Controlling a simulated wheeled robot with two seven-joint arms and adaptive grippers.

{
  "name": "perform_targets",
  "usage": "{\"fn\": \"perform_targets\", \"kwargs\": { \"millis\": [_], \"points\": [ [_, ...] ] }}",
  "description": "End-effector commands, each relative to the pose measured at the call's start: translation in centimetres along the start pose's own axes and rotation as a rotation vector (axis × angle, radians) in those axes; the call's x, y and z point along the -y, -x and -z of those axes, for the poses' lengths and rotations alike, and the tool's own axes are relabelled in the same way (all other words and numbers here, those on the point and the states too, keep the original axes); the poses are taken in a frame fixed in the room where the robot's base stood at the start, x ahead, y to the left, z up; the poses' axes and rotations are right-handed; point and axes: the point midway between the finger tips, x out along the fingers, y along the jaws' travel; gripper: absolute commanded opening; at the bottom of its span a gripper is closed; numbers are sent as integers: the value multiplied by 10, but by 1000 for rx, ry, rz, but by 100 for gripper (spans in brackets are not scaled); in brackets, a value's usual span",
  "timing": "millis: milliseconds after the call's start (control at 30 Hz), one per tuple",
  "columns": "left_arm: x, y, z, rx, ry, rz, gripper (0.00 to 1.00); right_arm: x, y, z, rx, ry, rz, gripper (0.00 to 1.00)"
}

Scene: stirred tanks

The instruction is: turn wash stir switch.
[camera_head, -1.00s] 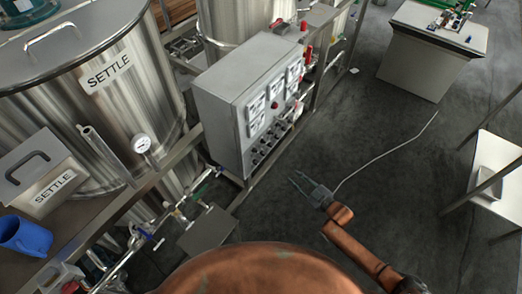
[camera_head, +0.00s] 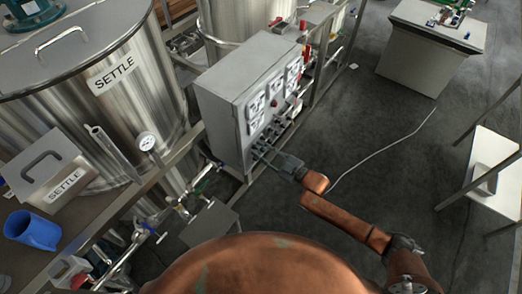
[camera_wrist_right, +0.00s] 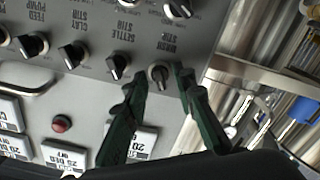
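The wash stir switch (camera_wrist_right: 160,75) is a small dark knob at the end of a row on the grey control panel. Its label, upside down in the wrist view, seems to read WASH STIR. My right gripper (camera_wrist_right: 160,76) has its two dark green fingers on either side of this knob, with gaps visible on both sides. In the head view my right gripper (camera_head: 262,154) is at the lower front of the control box (camera_head: 232,90), where the fingers partly cover the knobs. My left gripper is not in view.
The settle stir knob (camera_wrist_right: 118,65) is close beside the left finger, with more knobs further left. A red button (camera_wrist_right: 61,124) and white display plates are below. Metal pipes (camera_wrist_right: 265,75) lie right of the panel. Open floor (camera_head: 350,130) is right of the box in the head view.

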Motion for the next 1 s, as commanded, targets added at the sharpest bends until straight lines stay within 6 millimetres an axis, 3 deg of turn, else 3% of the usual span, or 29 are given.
{"fn": "perform_targets", "kwargs": {
  "millis": [267,633,1000],
  "points": [
    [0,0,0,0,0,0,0,0,-3,0,0,0,0,25],
    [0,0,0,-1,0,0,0,0,-2,0,0,0,-1,1],
    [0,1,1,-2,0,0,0,0,-2,0,1,-20,0,0]
  ]
}}
